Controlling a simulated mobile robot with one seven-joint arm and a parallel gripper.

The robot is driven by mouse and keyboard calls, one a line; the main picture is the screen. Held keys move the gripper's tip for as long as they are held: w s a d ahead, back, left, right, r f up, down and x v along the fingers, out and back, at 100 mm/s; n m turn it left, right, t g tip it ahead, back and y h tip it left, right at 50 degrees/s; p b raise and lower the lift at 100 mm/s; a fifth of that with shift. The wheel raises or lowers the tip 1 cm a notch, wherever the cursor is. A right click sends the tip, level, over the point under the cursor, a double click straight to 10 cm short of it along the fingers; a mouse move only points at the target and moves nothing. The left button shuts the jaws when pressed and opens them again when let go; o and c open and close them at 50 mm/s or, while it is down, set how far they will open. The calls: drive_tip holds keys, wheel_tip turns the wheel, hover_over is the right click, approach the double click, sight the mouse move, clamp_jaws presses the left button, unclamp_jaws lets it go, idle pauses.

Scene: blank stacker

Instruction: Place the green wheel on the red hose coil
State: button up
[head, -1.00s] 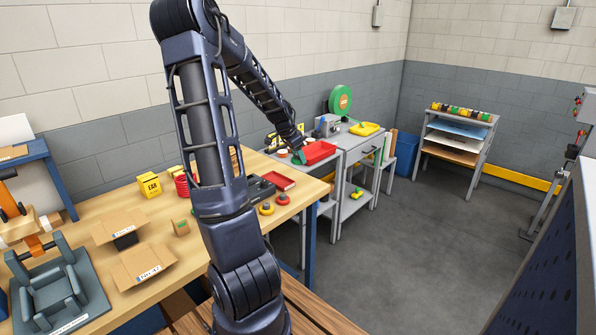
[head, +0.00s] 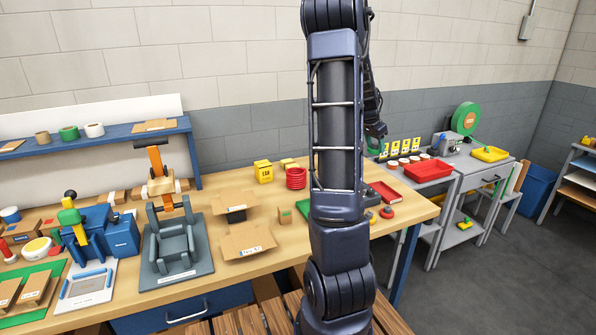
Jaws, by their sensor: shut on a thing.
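The red hose coil (head: 296,178) stands on the wooden workbench, left of my arm's column, beside a yellow box. My gripper (head: 376,132) is small and far off, beyond the bench's right part, to the right of the coil and partly behind my own arm. It is shut on a small green thing, which looks like the green wheel (head: 373,146). The wheel's outline is hard to make out at this distance. The gripper and wheel are apart from the coil.
Yellow boxes (head: 263,171) stand close left of the coil. Open cartons (head: 247,241) lie nearer on the bench. A red tray (head: 384,192) lies to the right of my arm. A grey side table holds another red tray (head: 428,170) and several round pots.

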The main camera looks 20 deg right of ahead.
drive_tip(key=w+a+r+n+t+y, duration=0.1)
drive_tip(key=w+a+r+n, duration=0.15)
drive_tip(key=w+a, duration=0.45)
drive_tip(key=w+a+r+n+t, duration=0.1)
drive_tip(key=w+a+n, duration=0.3)
drive_tip(key=w+a, duration=0.2)
wheel_tip(320, 180, up, 4)
drive_tip(key=n+t+y, duration=0.1)
drive_tip(key=n+y, duration=0.1)
drive_tip(key=n, duration=0.3)
hover_over(296, 168)
drive_tip(key=s, duration=0.1)
drive_tip(key=f, duration=1.9)
drive_tip(key=shift+s+a+f, duration=0.15)
drive_tip(key=shift+a+f, duration=0.1)
drive_tip(key=shift+f, duration=0.1)
drive_tip(key=shift+f, duration=0.1)
drive_tip(key=o, duration=1)
